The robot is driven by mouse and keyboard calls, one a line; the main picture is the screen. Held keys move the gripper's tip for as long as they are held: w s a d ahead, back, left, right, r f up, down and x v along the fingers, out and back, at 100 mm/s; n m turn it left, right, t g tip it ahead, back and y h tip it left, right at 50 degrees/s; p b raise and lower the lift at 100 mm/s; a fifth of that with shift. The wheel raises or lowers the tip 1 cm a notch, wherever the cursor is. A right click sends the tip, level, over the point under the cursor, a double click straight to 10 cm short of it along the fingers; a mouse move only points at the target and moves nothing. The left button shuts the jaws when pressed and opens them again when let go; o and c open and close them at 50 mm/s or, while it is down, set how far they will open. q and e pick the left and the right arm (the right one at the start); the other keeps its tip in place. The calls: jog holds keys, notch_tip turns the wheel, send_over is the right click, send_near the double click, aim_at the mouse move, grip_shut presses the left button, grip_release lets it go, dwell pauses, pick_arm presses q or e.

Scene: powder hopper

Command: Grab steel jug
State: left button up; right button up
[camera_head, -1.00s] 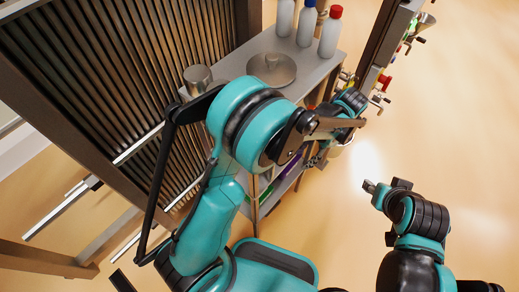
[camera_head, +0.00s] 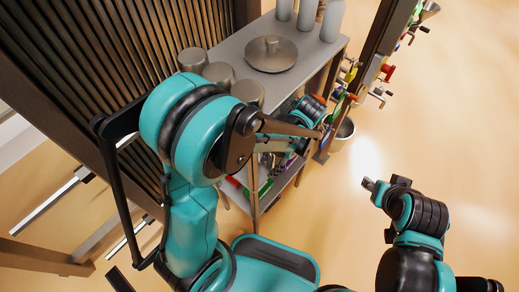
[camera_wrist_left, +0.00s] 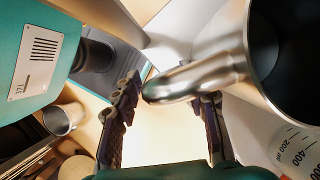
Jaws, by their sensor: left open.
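The steel jug (camera_wrist_left: 279,88) is at the right of the left wrist view, with its dark open mouth showing. Its polished handle (camera_wrist_left: 192,79) reaches left into the gap between my left gripper's fingers. My left gripper (camera_wrist_left: 168,90) is open, with one finger on each side of the handle's end. The right finger is very close to the handle; I cannot tell if they touch. In the head view my left wrist (camera_head: 306,112) is low beside the shelf unit, and its fingers and the jug are not clear. My right gripper (camera_head: 372,185) is over bare floor, apart from the shelf.
The metal shelf unit (camera_head: 238,48) carries several grey cans, a round lidded pan (camera_head: 271,54) and bottles. A graduated beaker (camera_wrist_left: 296,152) stands close beside the jug. A metal bucket (camera_head: 343,131) is past the shelf's right end.

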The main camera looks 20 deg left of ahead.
pick_arm(q)
grip_shut()
jog(key=shift+r, duration=0.15)
dwell(0.4)
